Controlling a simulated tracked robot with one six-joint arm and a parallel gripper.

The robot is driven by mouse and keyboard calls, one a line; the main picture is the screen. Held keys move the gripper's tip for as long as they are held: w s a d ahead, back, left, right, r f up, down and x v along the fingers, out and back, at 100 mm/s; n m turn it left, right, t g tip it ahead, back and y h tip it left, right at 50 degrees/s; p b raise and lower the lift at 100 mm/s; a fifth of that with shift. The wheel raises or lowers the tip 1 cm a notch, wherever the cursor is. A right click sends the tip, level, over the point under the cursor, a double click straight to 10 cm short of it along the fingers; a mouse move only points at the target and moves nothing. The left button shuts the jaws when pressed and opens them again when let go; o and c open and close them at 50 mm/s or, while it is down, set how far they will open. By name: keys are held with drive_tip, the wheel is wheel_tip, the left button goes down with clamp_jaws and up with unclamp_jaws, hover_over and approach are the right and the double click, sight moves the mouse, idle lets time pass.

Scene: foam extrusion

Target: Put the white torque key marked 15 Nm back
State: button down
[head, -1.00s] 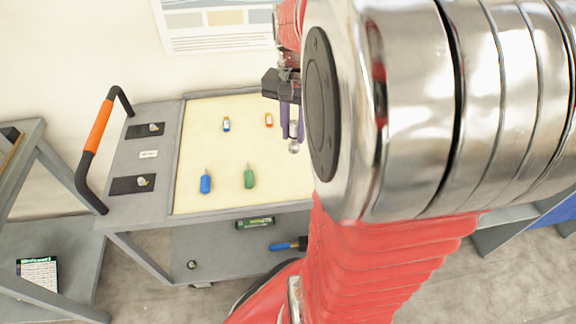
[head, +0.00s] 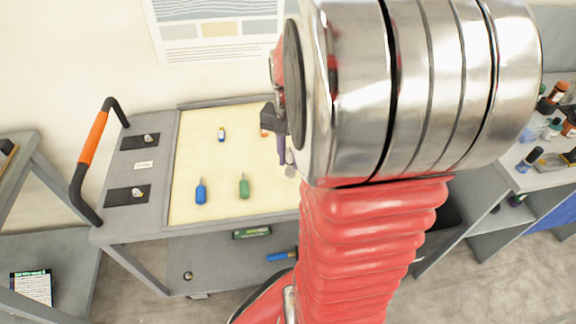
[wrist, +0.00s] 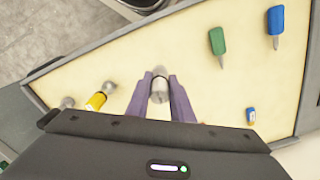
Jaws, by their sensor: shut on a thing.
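A whitish, metal-ended key (wrist: 159,88) is between the purple fingers of my gripper (wrist: 160,95) in the wrist view. My gripper is shut on it; no marking on it is readable. In the head view my gripper (head: 283,148) is mostly hidden behind my arm, with the key's pale round end (head: 290,168) showing below it. The key appears above the pale foam surface (head: 215,150); whether it touches the foam is unclear. A yellow key-like piece (wrist: 97,100) with a metal end lies beside the gripper, to the left in the wrist view.
A blue screwdriver (head: 201,192), a green screwdriver (head: 243,187) and a small blue-labelled item (head: 221,135) lie on the foam. An orange-handled bar (head: 93,137) is at the trolley's left end. A shelf unit with bottles (head: 548,100) stands right. Bare foam lies between the items.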

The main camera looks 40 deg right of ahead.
sight(290, 164)
drive_tip(key=shift+f, duration=0.1)
drive_tip(key=shift+f, duration=1.75)
drive_tip(key=c, duration=1.6)
unclamp_jaws()
drive_tip(key=shift+f, duration=0.1)
drive_tip(key=shift+o, duration=0.2)
wheel_tip(290, 164, up, 12)
drive_tip(key=shift+r, duration=0.1)
drive_tip(key=shift+a, duration=0.1)
